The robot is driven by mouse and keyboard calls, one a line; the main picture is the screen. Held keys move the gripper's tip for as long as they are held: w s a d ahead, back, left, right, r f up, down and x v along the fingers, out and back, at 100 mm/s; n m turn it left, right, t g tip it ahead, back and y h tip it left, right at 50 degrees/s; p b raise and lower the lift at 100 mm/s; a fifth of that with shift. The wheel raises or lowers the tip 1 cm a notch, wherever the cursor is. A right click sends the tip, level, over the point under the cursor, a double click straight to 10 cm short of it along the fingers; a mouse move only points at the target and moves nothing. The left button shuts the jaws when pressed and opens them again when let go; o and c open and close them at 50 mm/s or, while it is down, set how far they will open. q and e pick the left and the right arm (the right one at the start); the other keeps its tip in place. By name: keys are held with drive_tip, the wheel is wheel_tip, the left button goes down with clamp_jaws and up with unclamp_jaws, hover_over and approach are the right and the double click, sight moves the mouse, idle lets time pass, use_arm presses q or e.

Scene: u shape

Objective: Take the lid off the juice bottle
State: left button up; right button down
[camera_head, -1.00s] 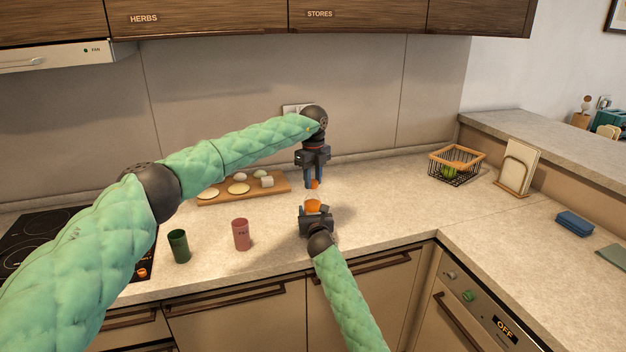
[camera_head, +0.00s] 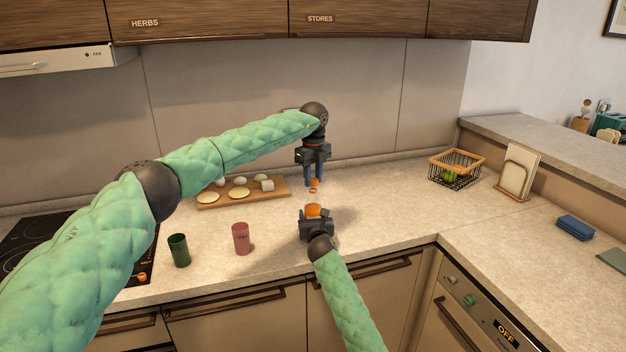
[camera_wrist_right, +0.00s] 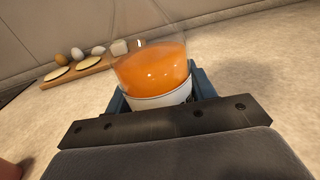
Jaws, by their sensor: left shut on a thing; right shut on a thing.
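My left gripper (camera_head: 314,180) points down above the bottle, shut on the small orange lid (camera_head: 314,183). A small pale-orange rim shows just below the lid, with a narrow gap between them.
A green cup (camera_head: 179,250) and a pink cup (camera_head: 241,239) stand to the left. A wooden board (camera_head: 243,196) with food lies behind. A wire basket (camera_head: 455,172) stands at the right. The counter right of the bottle is clear.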

sight(313, 179)
use_arm(q)
drive_tip(key=shift+r, duration=0.1)
drive_tip(key=shift+r, duration=1.95)
use_arm(e)
drive_tip(key=shift+c, duration=2.2)
unclamp_jaws()
